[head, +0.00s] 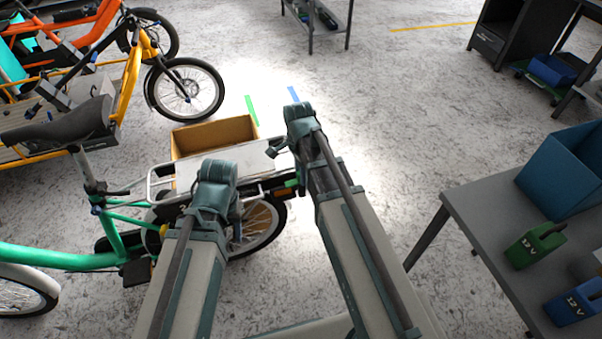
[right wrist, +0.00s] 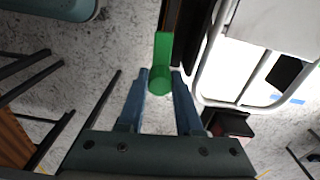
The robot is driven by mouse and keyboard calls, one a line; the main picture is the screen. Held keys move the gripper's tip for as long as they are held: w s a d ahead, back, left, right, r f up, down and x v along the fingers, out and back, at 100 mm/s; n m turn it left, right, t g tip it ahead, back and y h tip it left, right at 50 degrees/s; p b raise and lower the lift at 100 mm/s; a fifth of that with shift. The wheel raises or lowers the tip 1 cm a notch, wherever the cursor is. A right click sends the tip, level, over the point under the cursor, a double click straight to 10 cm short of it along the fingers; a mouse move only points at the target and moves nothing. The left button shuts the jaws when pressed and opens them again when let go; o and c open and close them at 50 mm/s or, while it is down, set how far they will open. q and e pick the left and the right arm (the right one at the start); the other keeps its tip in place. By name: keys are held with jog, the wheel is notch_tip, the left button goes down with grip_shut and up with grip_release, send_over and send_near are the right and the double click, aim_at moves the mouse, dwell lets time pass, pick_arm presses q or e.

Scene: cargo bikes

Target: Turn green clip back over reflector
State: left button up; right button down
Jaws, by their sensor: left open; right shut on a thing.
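The green clip (right wrist: 161,62) is between the fingertips of my right gripper (right wrist: 160,80), which is shut on its round end. Its flat arm points up in the right wrist view, against a dark bar with a brownish strip. In the head view the clip (head: 292,183) is a small green patch beside my right arm, at the rear rack of the green bike. An orange strip (head: 254,191) on the dark part under the rack may be the reflector; I cannot tell. My left gripper (head: 236,216) is open and empty near the rear wheel, its fingers mostly hidden.
The green bike's white rack (head: 190,174) is left of my right arm, with a wooden box (head: 214,137) behind it. A grey table (head: 490,210) with green and blue 12 V batteries and a blue bin (head: 565,170) stands right.

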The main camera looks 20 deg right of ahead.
jog(key=shift+m, duration=0.7)
jog(key=c, duration=0.6)
grip_release()
jog(key=shift+r, duration=0.15)
jog(key=r+p, duration=0.6)
jog(key=p, duration=0.1)
jog(key=r+p, duration=0.7)
jog(key=shift+a+r, duration=0.2)
jog(key=shift+r, duration=0.1)
jog(key=shift+s, duration=0.1)
